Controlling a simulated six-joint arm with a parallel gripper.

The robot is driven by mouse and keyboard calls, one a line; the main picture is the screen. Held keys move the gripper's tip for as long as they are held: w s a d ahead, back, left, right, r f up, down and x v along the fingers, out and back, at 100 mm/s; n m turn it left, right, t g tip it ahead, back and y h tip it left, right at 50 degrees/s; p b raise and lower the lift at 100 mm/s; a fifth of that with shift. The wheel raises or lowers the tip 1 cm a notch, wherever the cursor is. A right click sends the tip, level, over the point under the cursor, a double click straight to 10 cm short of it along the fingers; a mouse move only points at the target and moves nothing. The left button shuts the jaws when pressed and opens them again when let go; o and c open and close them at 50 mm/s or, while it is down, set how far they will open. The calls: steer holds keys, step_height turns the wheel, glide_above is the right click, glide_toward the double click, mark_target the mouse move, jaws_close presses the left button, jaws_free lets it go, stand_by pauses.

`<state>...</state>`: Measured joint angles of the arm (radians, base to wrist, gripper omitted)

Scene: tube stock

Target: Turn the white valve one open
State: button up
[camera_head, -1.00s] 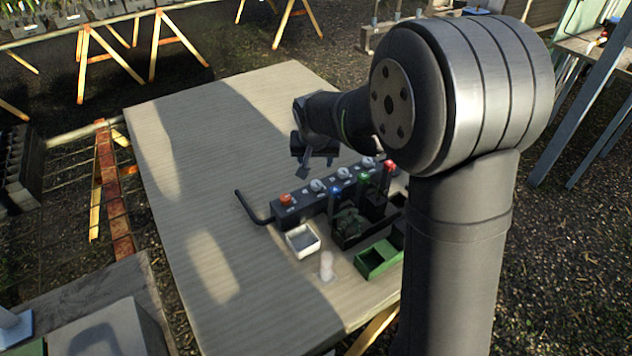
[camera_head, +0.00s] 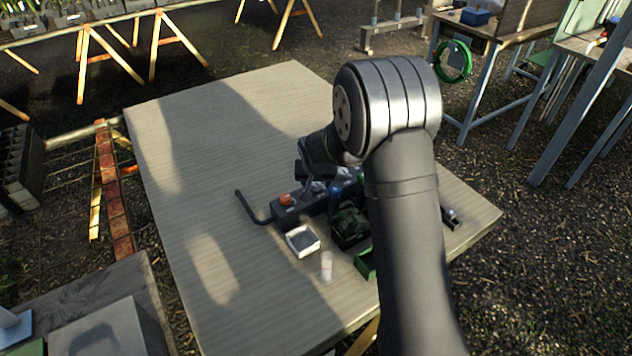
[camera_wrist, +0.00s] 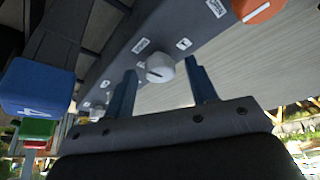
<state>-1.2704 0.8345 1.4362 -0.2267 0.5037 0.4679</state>
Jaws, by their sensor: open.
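A dark control bar (camera_head: 310,208) lies on the table with an orange knob (camera_head: 286,199) at its left end. In the wrist view, a round white valve knob (camera_wrist: 161,69) with a dark line on its face sits on the bar, beside the orange knob (camera_wrist: 262,8). My gripper (camera_wrist: 161,64) is open, with one blue-grey finger on each side of this white knob. I cannot tell whether either finger touches it. In the head view my gripper (camera_head: 308,182) is over the bar, just right of the orange knob, and the arm hides much of the bar's right part.
Another white knob (camera_wrist: 97,113) is farther along the bar. A blue-topped post (camera_wrist: 38,88) stands close to the gripper's left in the wrist view. A white tray (camera_head: 302,241) and a pale cylinder (camera_head: 326,266) stand in front. The table's left side is clear.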

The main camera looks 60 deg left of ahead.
steer(key=shift+c, duration=0.4)
steer(key=c, duration=0.9)
steer(key=shift+w+n, duration=0.1)
steer(key=shift+n, duration=0.4)
steer(key=n, duration=0.1)
steer(key=n+g, duration=0.1)
steer(key=n, duration=0.1)
steer(key=shift+w+g+y, duration=0.15)
steer(key=shift+g+y, duration=0.15)
steer(key=n+g, duration=0.1)
steer(key=n, duration=0.1)
steer(key=n+g, duration=0.1)
steer(key=n, duration=0.2)
steer(key=shift+w, duration=0.2)
steer(key=n+g, duration=0.1)
steer(key=n, duration=0.3)
steer(key=shift+w+n+g, duration=0.15)
steer(key=shift+n+g, duration=0.25)
steer(key=shift+w+a+n+g+h, duration=0.15)
steer(key=shift+n+h, duration=0.35)
steer(key=shift+n, duration=0.55)
steer(key=shift+s+n+g+h, duration=0.1)
steer(key=shift+n+g+h, duration=0.3)
steer(key=shift+n, duration=0.65)
